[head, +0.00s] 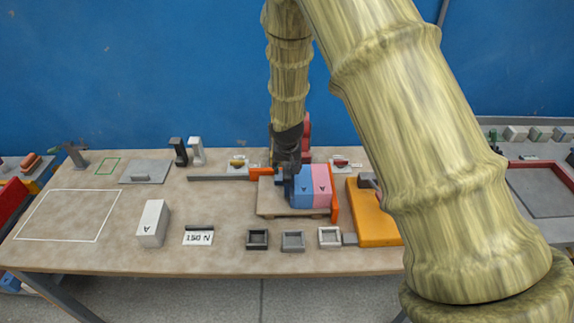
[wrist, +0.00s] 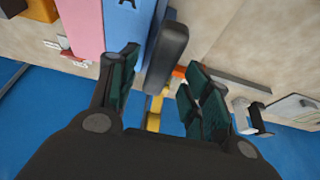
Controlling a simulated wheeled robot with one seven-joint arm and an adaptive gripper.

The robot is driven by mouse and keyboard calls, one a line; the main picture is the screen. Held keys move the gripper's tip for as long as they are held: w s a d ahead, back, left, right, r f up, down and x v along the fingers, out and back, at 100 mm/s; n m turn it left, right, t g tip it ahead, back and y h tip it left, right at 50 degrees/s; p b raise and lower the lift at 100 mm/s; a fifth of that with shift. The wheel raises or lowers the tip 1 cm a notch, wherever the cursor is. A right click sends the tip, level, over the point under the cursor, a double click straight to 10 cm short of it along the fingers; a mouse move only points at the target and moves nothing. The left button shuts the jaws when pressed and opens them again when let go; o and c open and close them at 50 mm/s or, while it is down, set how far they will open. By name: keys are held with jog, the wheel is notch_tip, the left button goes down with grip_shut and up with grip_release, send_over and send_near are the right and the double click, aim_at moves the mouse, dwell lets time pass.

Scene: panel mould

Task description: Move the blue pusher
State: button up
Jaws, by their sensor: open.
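The blue pusher shows in the wrist view as a narrow blue plate (wrist: 153,32) with a dark grey bar-like handle (wrist: 168,55). It stands against the blue block (wrist: 127,18) marked A, which is beside the pink block (wrist: 85,25). In the head view the blue block (head: 303,187) and pink block (head: 321,185) stand on a wooden board (head: 290,212), with the pusher mostly hidden by my gripper. My gripper (wrist: 162,88) is open. In the wrist view the handle appears between its fingers; I cannot tell whether they touch it.
An orange plate (head: 334,207) stands right of the pink block, and an orange piece (head: 261,173) lies left of the board. Several small trays (head: 293,241) line the front. A white block (head: 152,223) stands left. The bare table (head: 120,190) has room at left.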

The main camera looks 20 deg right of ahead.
jog(key=shift+x, duration=1)
jog(key=shift+w+f, duration=0.1)
jog(key=shift+w, duration=0.05)
jog(key=shift+c, duration=0.4)
grip_shut()
